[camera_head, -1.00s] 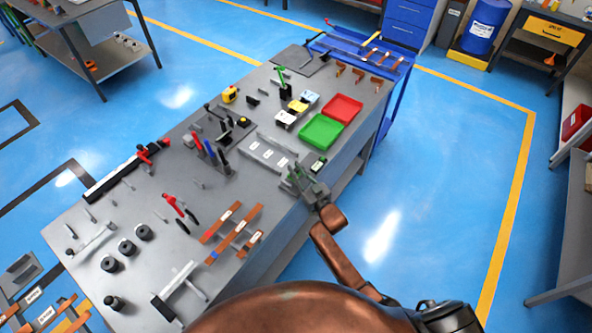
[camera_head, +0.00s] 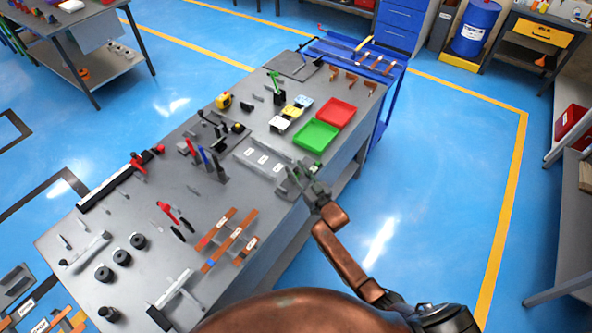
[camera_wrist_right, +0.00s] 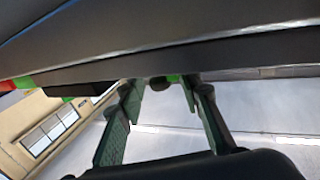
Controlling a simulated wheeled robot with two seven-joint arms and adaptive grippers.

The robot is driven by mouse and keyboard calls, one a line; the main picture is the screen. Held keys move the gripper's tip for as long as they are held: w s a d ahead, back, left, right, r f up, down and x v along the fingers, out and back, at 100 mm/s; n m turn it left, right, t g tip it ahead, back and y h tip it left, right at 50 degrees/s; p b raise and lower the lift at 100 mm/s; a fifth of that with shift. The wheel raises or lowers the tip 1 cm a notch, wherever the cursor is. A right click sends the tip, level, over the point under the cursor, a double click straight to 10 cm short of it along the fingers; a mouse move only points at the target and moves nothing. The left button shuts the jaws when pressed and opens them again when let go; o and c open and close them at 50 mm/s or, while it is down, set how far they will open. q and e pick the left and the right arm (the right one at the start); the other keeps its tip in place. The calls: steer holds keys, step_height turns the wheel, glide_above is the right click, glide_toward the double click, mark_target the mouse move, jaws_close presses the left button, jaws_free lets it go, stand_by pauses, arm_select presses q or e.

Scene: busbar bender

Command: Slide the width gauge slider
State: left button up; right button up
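I cannot tell for sure which part is the width gauge slider. A long dark rail (camera_head: 103,192) with a red handle (camera_head: 138,163) lies along the bench's left edge. My right gripper (camera_head: 296,179) is at the bench's right edge, beside the grey plate with white labels (camera_head: 262,160). In the right wrist view its green-padded fingers (camera_wrist_right: 160,100) stand apart, with nothing clearly held. A small dark round part (camera_wrist_right: 160,83) shows beyond and between the fingertips. Contact there cannot be told. A dark slab (camera_wrist_right: 150,55) fills the upper wrist view. My left gripper is not in view.
A green tray (camera_head: 316,135) and a red tray (camera_head: 336,113) lie just beyond my right gripper. Upright coloured-handle tools (camera_head: 205,160), red pliers (camera_head: 174,213) and copper bars (camera_head: 232,240) lie on the grey bench (camera_head: 150,245). The blue floor to the right is clear.

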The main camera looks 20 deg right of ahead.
steer(key=v, duration=1.2)
stand_by(0.4)
steer(key=s+d+f+m+g+h, duration=0.1)
steer(key=s+d+f+g, duration=0.15)
steer(key=f, duration=0.75)
steer(key=s+d+f+g+h, duration=0.1)
steer(key=s+d+f, duration=0.15)
steer(key=f, duration=0.75)
steer(key=s+d+f+g+h, duration=0.25)
steer(key=s+f+g, duration=0.25)
steer(key=s+f, duration=1.2)
steer(key=s+f+g, duration=0.2)
steer(key=s+f, duration=0.4)
steer(key=s, duration=0.5)
steer(key=s+f+g, duration=0.3)
steer(key=s+f, duration=0.3)
steer(key=s, duration=0.6)
steer(key=s+f+g, duration=0.3)
steer(key=s+f, duration=0.3)
steer(key=s, duration=0.6)
steer(key=shift+d+f+m, duration=0.15)
steer(key=shift+d+m, duration=0.15)
steer(key=shift+d, duration=0.05)
